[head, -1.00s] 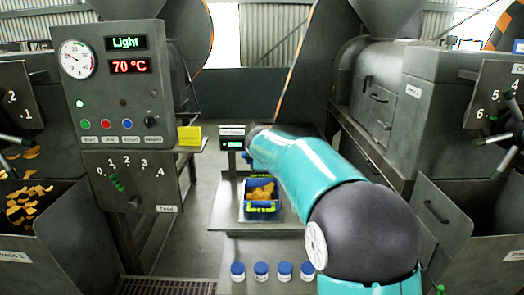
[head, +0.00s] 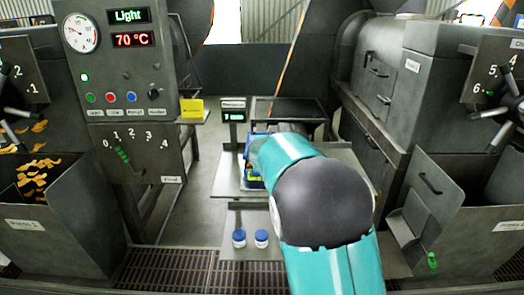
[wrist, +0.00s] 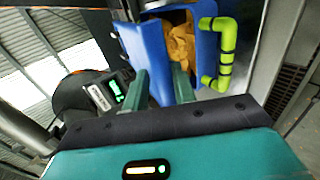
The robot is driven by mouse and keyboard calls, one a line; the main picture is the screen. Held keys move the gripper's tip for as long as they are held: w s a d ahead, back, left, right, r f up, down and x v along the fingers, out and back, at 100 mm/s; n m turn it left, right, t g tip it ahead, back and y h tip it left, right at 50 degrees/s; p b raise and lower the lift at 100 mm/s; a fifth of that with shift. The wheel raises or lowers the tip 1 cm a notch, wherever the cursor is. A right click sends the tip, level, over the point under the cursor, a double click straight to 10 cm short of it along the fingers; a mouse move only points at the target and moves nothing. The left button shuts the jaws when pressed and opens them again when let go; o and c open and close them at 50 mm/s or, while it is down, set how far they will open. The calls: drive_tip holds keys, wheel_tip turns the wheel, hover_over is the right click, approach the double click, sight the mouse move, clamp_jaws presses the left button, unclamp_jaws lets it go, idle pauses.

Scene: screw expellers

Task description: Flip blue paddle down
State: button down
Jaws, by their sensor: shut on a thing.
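In the wrist view, my gripper (wrist: 160,88) has its two green fingers on either side of a flat blue paddle (wrist: 147,58) and is shut on it. The paddle stands at the left side of a blue bin (wrist: 208,68) that holds orange-brown pieces (wrist: 181,40). A bright green handle (wrist: 226,55) is on the bin's right side. In the head view, my teal arm covers most of the blue bin (head: 254,172), and my gripper and the paddle are hidden behind it.
A scale display (head: 233,115) stands behind the bin. Two blue-lidded jars (head: 239,238) show on the lower shelf; my arm hides the area to their right. A control panel (head: 120,70) is at left, grey machines (head: 400,90) at right. A yellow block (head: 192,107) sits on a ledge.

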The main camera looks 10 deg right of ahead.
drive_tip(key=shift+s+f, duration=0.2)
drive_tip(key=shift+f, duration=0.8)
drive_tip(key=c, duration=1.4)
unclamp_jaws()
drive_tip(key=shift+w, duration=0.1)
drive_tip(key=o, duration=0.3)
drive_tip(key=shift+w+f, duration=0.15)
drive_tip(key=shift+o, duration=0.2)
drive_tip(key=shift+r, duration=0.2)
drive_tip(key=shift+s+r, duration=0.15)
drive_tip(key=shift+s, duration=0.1)
drive_tip(key=v, duration=1.3)
drive_tip(key=shift+r, duration=0.35)
